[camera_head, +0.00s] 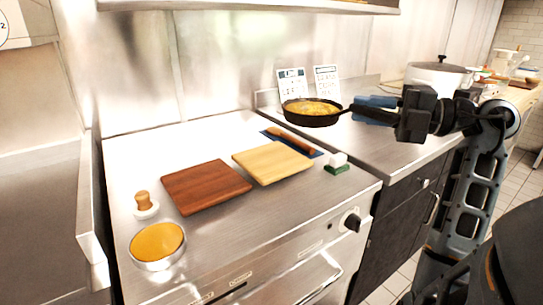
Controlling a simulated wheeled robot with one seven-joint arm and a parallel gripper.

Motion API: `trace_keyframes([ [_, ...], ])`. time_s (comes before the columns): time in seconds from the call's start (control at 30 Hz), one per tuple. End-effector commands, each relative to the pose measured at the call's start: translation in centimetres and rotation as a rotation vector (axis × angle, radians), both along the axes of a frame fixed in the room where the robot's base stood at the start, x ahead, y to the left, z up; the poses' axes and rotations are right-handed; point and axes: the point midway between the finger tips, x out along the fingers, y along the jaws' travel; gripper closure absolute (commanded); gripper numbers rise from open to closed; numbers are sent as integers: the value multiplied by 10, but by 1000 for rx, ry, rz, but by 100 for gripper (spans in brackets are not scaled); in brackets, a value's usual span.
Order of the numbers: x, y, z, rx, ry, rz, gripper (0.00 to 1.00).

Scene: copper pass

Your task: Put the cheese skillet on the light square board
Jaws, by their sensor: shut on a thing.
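The cheese skillet (312,112) is a dark pan with yellow cheese in it, in the upper middle of the head view. My gripper (365,110) is shut on its handle from the right and holds it roughly level. The skillet appears to be above the back of the counter; its exact height is hard to tell. The light square board (272,162) lies on the steel top, below and left of the skillet, with nothing on it.
A dark red-brown board (206,187) lies left of the light one. A wooden-handled tool on a blue cloth (316,153) lies behind it, and a green-and-white block (336,163) to its right. A round yellow-topped bowl (158,245) stands front left. Two cards (326,82) stand behind the skillet.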

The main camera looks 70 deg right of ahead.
Motion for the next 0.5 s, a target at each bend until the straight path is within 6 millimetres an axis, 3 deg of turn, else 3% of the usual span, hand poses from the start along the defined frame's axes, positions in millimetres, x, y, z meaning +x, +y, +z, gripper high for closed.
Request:
trace_keyframes([
  [0.27,1,17,-25,-2,-4,-3,100],
  [0.5,37,6,-48,0,-4,0,100],
])
